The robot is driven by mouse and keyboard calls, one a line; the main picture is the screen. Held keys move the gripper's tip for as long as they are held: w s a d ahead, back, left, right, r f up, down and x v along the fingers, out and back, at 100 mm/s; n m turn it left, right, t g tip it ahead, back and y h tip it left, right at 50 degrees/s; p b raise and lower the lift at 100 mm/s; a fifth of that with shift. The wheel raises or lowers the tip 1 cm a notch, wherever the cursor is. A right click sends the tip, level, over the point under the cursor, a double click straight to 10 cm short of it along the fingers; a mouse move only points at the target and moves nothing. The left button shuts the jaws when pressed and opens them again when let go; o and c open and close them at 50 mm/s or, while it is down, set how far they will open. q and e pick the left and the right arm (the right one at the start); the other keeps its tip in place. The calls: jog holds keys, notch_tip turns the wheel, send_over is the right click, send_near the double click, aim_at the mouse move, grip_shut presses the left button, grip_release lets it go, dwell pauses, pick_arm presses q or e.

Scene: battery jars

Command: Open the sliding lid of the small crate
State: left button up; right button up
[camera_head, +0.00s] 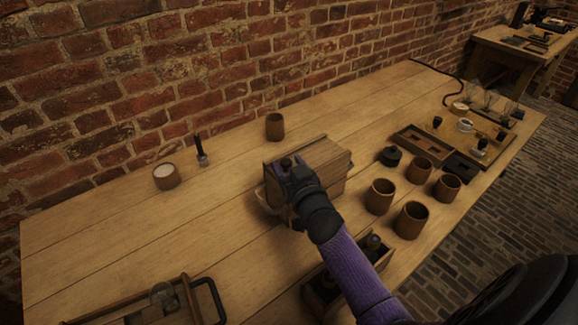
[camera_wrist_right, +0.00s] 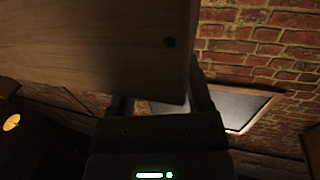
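The small wooden crate (camera_head: 333,182) stands near the middle of the bench, with a flat wooden lid (camera_head: 322,156) on top. My right gripper (camera_head: 287,166) is at the crate's left end, at the height of the lid, and hides part of that end. In the right wrist view a broad wooden panel (camera_wrist_right: 90,45) with a small dark spot fills the upper left, its corner reaching between my fingers (camera_wrist_right: 160,103). The fingers look apart, but whether they grip the wood cannot be told. My left gripper is not in view.
Several wooden cups (camera_head: 411,220) stand right of the crate, beside a black lidded pot (camera_head: 390,156). An open box (camera_head: 322,291) lies in front, partly behind my arm. One cup (camera_head: 275,127) stands behind the crate.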

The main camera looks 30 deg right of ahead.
grip_shut()
dwell(1.2)
